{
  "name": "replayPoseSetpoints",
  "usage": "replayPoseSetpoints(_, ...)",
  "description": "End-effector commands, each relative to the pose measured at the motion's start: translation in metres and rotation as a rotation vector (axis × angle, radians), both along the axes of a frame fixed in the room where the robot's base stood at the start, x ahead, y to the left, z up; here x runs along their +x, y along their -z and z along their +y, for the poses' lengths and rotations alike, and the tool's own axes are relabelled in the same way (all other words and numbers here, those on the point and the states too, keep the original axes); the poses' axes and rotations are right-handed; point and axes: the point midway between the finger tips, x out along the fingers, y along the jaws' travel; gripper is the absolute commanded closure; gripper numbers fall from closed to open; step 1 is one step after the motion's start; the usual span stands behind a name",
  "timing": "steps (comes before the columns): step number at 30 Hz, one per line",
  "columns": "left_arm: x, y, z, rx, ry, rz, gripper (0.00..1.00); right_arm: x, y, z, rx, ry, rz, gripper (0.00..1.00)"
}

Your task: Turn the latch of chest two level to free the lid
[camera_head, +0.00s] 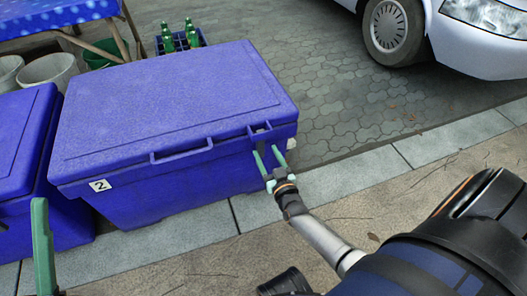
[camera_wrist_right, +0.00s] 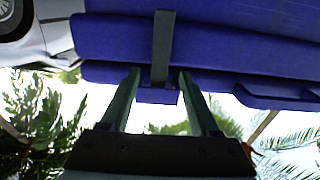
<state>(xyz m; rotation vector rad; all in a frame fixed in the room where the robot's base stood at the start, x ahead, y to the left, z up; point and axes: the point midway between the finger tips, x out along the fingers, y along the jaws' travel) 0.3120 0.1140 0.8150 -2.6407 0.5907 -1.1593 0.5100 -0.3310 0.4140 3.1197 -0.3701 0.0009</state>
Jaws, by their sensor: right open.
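Chest two (camera_head: 165,192) is a blue chest with a closed lid (camera_head: 175,100) and a white "2" label (camera_head: 100,185) on its front left. Its latch is a dark grey strip (camera_wrist_right: 162,45) that stands upright across the seam in the right wrist view. In the head view the latch is small and partly hidden near the front right corner. My right gripper (camera_head: 267,151) is open at this corner. In the right wrist view its green fingers (camera_wrist_right: 158,75) lie either side of the strip's end; contact is unclear. One green finger of my left gripper (camera_head: 42,235) shows at lower left.
Another blue chest (camera_head: 20,140) stands close on the left. A crate of green bottles (camera_head: 180,40), pale buckets (camera_head: 50,70) and a blue-topped table (camera_head: 50,15) are behind. A white car (camera_head: 460,40) is at upper right. The paving between is clear.

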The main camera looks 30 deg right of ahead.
Motion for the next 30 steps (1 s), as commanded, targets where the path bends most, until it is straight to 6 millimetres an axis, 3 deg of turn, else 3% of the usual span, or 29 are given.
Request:
replayPoseSetpoints(7,0.0,0.016,-0.003,0.012,-0.001,0.003,0.5,0.028,0.001,-0.007,-0.001,0.0,0.001,0.38)
replayPoseSetpoints(17,0.001,0.015,-0.002,0.005,-0.005,0.003,0.5,0.032,0.0,-0.008,-0.001,0.0,0.001,0.38)
replayPoseSetpoints(30,0.001,0.016,-0.001,0.006,-0.009,0.004,0.5,0.032,0.0,-0.008,0.0,0.0,0.001,0.85)
